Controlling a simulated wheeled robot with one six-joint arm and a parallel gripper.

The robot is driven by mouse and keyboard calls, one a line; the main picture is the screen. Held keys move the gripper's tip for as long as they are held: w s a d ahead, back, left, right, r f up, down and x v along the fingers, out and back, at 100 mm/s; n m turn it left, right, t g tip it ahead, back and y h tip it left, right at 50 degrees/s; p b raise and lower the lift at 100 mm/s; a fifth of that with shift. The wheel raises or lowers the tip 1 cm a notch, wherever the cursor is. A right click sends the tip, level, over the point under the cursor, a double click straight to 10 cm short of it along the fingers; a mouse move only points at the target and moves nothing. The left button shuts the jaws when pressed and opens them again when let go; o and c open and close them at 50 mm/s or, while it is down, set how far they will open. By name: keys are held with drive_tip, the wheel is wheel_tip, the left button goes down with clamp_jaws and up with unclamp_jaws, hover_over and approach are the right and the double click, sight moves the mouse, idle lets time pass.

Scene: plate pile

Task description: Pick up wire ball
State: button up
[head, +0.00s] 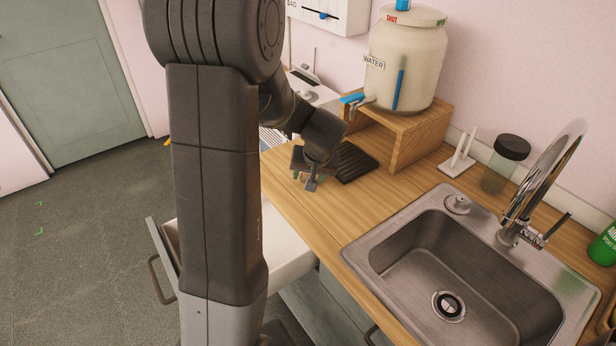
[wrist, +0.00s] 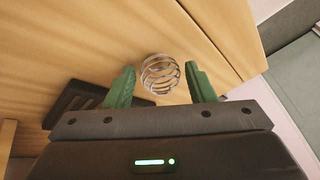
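The wire ball (wrist: 161,74) is a small silver sphere of coiled wire. In the wrist view it shows against the wooden counter (wrist: 95,40), between the two green fingers of my gripper (wrist: 159,86). I cannot tell how high the fingertips are above the counter. In the head view my gripper (head: 307,183) is low over the counter, left of the black drip tray, and the ball cannot be made out there.
The black slotted tray (head: 355,162) lies beside my gripper. A wooden stand (head: 412,140) holds a large water jar (head: 408,55) behind it. A steel sink (head: 455,270) is at the right. An open drawer (head: 285,245) juts out below the counter edge.

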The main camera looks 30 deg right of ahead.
drive_tip(key=c, duration=0.7)
drive_tip(key=shift+r, duration=0.1)
